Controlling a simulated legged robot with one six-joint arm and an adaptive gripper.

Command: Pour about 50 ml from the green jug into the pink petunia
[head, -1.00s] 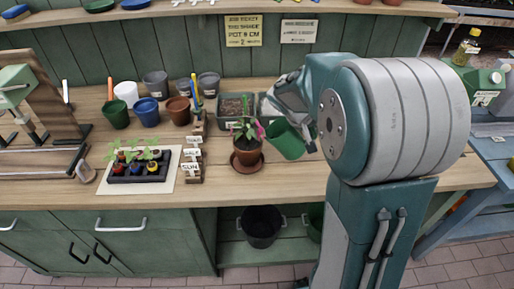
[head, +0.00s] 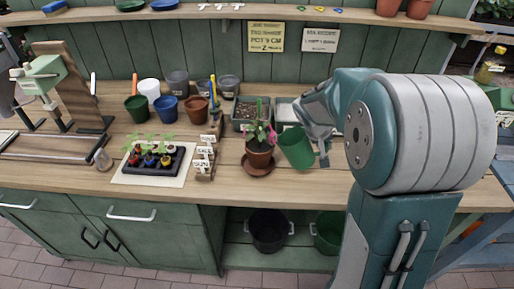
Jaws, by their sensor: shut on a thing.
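The pink petunia (head: 271,136) grows in a terracotta pot (head: 259,158) on a brown saucer (head: 258,171) near the middle of the bench. The green jug (head: 298,149) is just right of the pot, tilted a little, with its upper edge towards the plant. My gripper (head: 319,137) is shut on the jug at its right side; the fingertips are partly hidden. No stream of water shows, and the jug's inside cannot be seen.
Small label blocks (head: 205,158) stand left of the pot, and a seedling tray (head: 158,160) lies farther left. Several coloured pots stand behind, with a grey-green planter (head: 250,112) behind the petunia. The bench front near the pot is clear.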

